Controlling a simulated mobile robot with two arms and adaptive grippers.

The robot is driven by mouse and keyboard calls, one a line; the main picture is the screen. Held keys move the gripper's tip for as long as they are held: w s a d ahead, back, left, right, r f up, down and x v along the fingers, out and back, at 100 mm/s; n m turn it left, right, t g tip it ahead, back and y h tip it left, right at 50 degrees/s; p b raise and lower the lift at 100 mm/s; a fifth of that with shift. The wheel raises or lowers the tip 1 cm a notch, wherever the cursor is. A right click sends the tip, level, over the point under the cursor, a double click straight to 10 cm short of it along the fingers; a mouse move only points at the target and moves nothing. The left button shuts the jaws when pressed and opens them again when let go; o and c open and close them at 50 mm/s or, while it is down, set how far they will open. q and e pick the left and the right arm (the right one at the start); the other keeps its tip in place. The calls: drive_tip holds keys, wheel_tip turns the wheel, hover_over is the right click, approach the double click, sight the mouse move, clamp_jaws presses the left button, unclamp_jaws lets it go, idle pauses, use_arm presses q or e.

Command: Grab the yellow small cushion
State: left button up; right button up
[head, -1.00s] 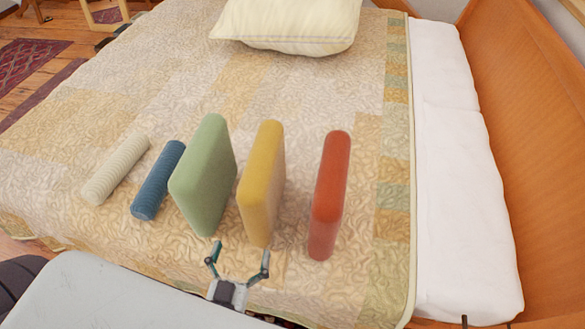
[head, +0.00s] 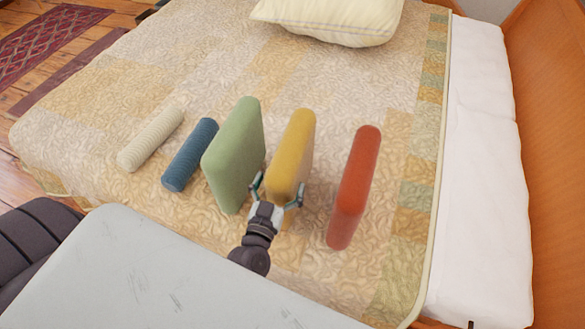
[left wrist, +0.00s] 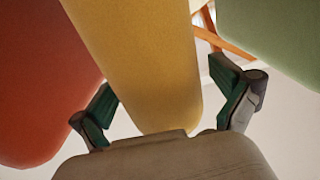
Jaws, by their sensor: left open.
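The yellow small cushion (head: 292,150) stands upright on the bed, between the green cushion (head: 234,155) and the red cushion (head: 353,188). My left gripper (head: 277,190) is at its near end, open, with one finger on each side of it. In the left wrist view the yellow cushion (left wrist: 145,60) fills the middle, and the fingers of my left gripper (left wrist: 170,108) stand apart to either side of its edge. I cannot tell whether either finger touches it. The green finger pads show clearly. My right gripper is not in view.
The green cushion stands close to the gripper's left finger. The red cushion has a gap to its right finger. A blue roll (head: 189,155) and a cream roll (head: 151,138) lie farther left. A pale pillow (head: 335,18) lies at the back of the bed (head: 225,75).

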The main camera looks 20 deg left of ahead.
use_arm(q)
drive_tip(key=shift+w+a, duration=0.1)
drive_tip(key=shift+w, duration=0.25)
drive_tip(key=c, duration=1.7)
drive_tip(key=shift+r, duration=0.1)
